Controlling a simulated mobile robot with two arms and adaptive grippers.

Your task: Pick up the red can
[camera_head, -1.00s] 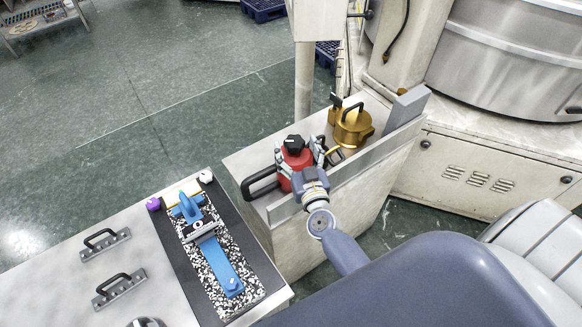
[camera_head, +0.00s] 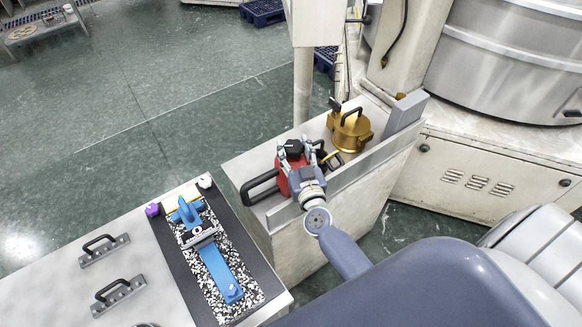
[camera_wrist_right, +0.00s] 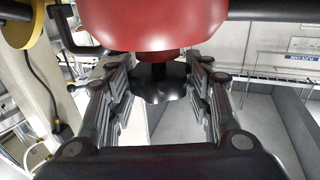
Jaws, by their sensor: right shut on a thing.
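The red can (camera_head: 282,184) has a black knobbed cap (camera_head: 293,147) and is at the small metal-topped stand in the head view. My right gripper (camera_head: 298,154) comes in from the lower right and is shut on the can, with a finger on either side near its top. The gripper and wrist hide much of the can's front. In the right wrist view the red body (camera_wrist_right: 150,25) fills the top, and the dark cap (camera_wrist_right: 158,84) is between the fingers (camera_wrist_right: 160,70). I cannot tell whether the can's base touches the stand. My left gripper is not in view.
A brass pot (camera_head: 351,131) with a black handle stands close behind the can. A black handle (camera_head: 259,187) is at its left, and a raised metal edge (camera_head: 345,178) runs along the stand's front. A bench (camera_head: 65,277) with a blue tool (camera_head: 218,262) is at the lower left.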

